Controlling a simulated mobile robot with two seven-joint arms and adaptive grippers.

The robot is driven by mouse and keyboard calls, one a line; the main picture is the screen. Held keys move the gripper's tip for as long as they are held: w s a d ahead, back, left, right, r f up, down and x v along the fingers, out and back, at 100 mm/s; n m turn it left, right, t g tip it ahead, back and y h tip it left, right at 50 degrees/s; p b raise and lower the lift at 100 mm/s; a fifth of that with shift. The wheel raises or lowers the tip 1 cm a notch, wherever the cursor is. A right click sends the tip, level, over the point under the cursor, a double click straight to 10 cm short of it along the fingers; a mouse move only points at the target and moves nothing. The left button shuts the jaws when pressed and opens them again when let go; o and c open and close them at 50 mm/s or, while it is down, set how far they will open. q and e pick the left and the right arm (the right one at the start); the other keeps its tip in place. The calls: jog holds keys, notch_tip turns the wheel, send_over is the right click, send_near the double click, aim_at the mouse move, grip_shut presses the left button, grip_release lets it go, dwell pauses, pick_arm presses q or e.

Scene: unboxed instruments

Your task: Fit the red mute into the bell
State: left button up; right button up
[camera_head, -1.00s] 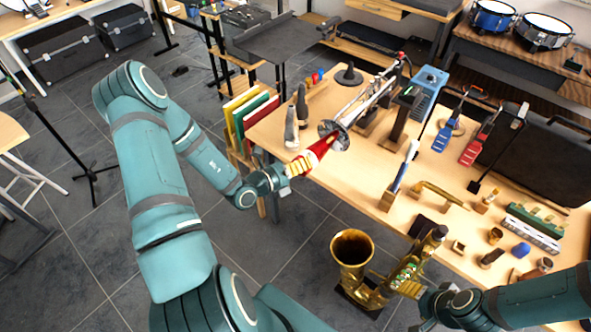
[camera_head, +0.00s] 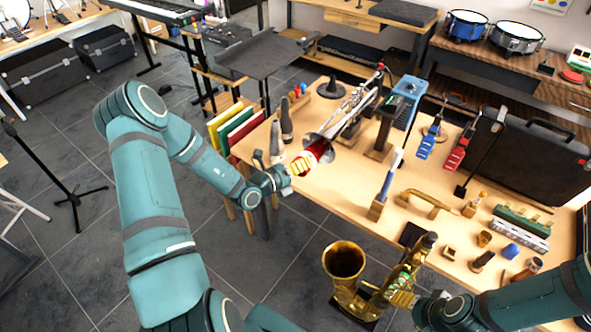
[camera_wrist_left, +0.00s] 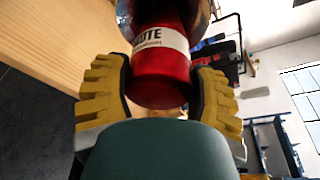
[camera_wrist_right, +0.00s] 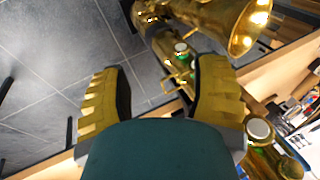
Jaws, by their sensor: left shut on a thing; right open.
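The red mute (camera_head: 318,151) has a white label with dark lettering; it also shows in the left wrist view (camera_wrist_left: 160,80). My left gripper (camera_head: 300,165) is shut on its near end, with yellow pads on either side. The mute's far end is inside the mouth of the silver bell (camera_head: 325,138), whose rim shows at the top of the left wrist view (camera_wrist_left: 125,15). How deep it sits and whether it touches the bell wall cannot be told. The bell belongs to a silver horn lying on the table. My right gripper (camera_wrist_right: 162,75) is open and empty near the brass saxophone (camera_wrist_right: 190,20).
The wooden table (camera_head: 340,185) holds dark-tipped grey cones (camera_head: 286,120) just left of the bell. A blue-handled upright item (camera_head: 392,175) and a brass piece (camera_head: 428,200) stand to the right. The saxophone (camera_head: 345,262) stands at the table's front. Coloured folders (camera_head: 235,125) are at the left.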

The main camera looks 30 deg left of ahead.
pick_arm(q)
jog(key=shift+w+d, duration=0.15)
jog(key=shift+w, duration=1.3)
jog(key=shift+w, duration=0.4)
jog(key=shift+w+r, duration=0.15)
jog(key=shift+o, duration=0.2)
jog(key=shift+w+d, duration=0.1)
jog(key=shift+w, duration=0.25)
jog(key=o, duration=1.1)
jog(key=shift+o, duration=1.3)
jog(key=shift+w, duration=0.15)
jog(key=shift+s, duration=0.2)
